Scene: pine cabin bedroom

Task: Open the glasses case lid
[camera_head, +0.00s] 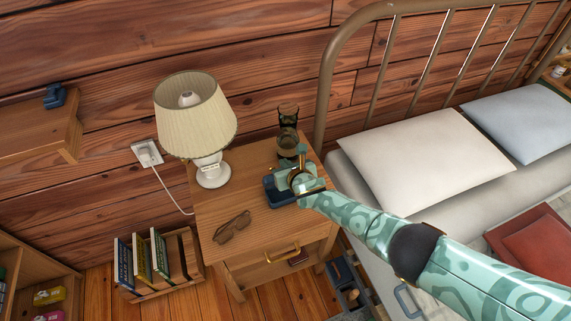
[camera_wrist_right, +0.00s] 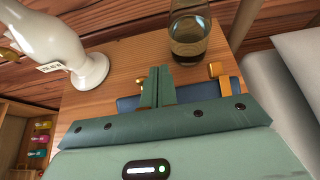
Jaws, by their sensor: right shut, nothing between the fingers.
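The dark blue glasses case (camera_head: 279,195) lies on the wooden nightstand (camera_head: 215,200), near its right side. My right gripper (camera_head: 284,174) is over the case and covers much of it. In the right wrist view the green fingers (camera_wrist_right: 157,86) are together with nothing between them, and part of the blue case (camera_wrist_right: 127,104) shows behind them. I cannot tell whether the fingers touch the case or how its lid stands. My left gripper is not in view.
The bed (camera_head: 350,170) is close on the right. The nightstand's middle is clear.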

